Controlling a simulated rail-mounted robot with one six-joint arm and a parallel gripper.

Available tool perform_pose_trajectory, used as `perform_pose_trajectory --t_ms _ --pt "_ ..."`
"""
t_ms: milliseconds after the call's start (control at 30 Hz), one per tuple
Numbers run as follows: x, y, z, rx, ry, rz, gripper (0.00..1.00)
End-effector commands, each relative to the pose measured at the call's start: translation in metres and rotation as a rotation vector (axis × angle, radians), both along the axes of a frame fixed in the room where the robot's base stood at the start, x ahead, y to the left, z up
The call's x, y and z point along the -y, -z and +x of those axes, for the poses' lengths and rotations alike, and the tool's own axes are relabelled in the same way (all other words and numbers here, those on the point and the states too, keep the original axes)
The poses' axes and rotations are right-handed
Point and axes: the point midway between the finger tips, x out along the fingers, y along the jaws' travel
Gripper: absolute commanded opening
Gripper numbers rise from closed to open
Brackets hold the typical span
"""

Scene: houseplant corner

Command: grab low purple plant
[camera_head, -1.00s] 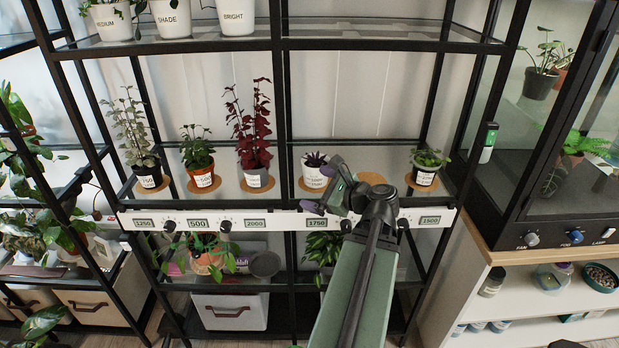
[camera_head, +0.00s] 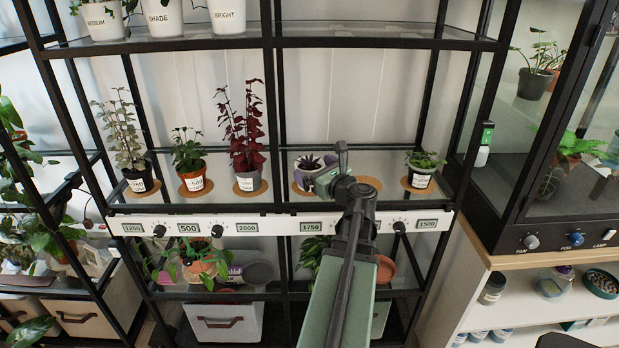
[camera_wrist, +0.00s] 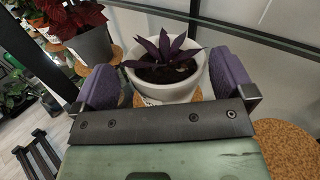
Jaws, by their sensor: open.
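The low purple plant (camera_head: 312,161) grows in a white pot on a round cork mat (camera_head: 297,190) on the middle shelf. In the wrist view its dark purple leaves (camera_wrist: 163,50) rise from soil in the white pot (camera_wrist: 172,88). My gripper (camera_head: 322,178) is open in front of the pot and partly hides it in the head view. In the wrist view its two purple finger pads (camera_wrist: 168,85) stand one on each side of the pot. Whether either pad touches the pot is not clear.
A tall red plant (camera_head: 243,135) in a grey pot stands left of the purple plant. An empty cork mat (camera_head: 368,184) lies to its right, with a small green plant (camera_head: 425,160) farther right. A black shelf post (camera_head: 278,110) stands close on the left.

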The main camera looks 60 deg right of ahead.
Motion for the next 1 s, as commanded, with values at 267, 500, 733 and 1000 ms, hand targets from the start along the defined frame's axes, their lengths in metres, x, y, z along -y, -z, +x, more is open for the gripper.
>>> perform_pose_trajectory --t_ms 267,500,733,1000 --pt "0.01 0.001 0.024 0.0 0.0 0.0 1.0" --pt "0.009 0.001 0.024 0.0 0.0 0.0 0.74" --pt "0.009 0.0 0.023 0.0 -0.001 0.0 0.53" --pt "0.009 -0.017 0.023 0.0 -0.001 0.0 0.53"
